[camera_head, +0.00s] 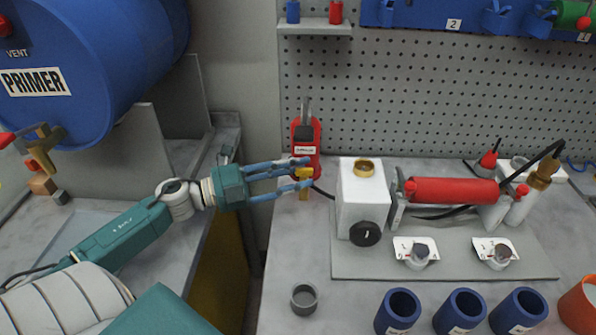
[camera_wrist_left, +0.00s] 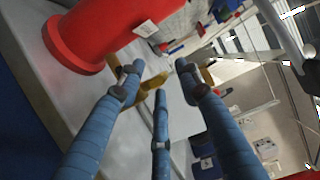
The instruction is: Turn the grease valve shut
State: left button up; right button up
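A red upright body (camera_head: 305,137) with a dark top and a white label stands at the back left of the bench; the wrist view shows a large red cylinder with a flange (camera_wrist_left: 78,48). A small yellow lever-like piece (camera_head: 304,173) is at its lower front, which I take for the grease valve; it shows yellow in the wrist view (camera_wrist_left: 153,82). My left gripper (camera_head: 300,174) has its blue fingers spread around this piece, with gaps between the tips (camera_wrist_left: 158,72). I cannot tell whether any finger touches it. My right gripper is not in view.
Right of it stands a white block (camera_head: 362,193) with a brass cap and black knob, joined to a red roller (camera_head: 455,190). Blue cups (camera_head: 398,311) and a grey cup (camera_head: 304,298) line the front. A blue PRIMER drum (camera_head: 85,60) is at left. Bare bench lies left of the block.

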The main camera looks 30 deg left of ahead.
pick_arm(q)
jog(key=v, duration=0.7)
jog(key=shift+s, duration=0.15)
dwell(0.4)
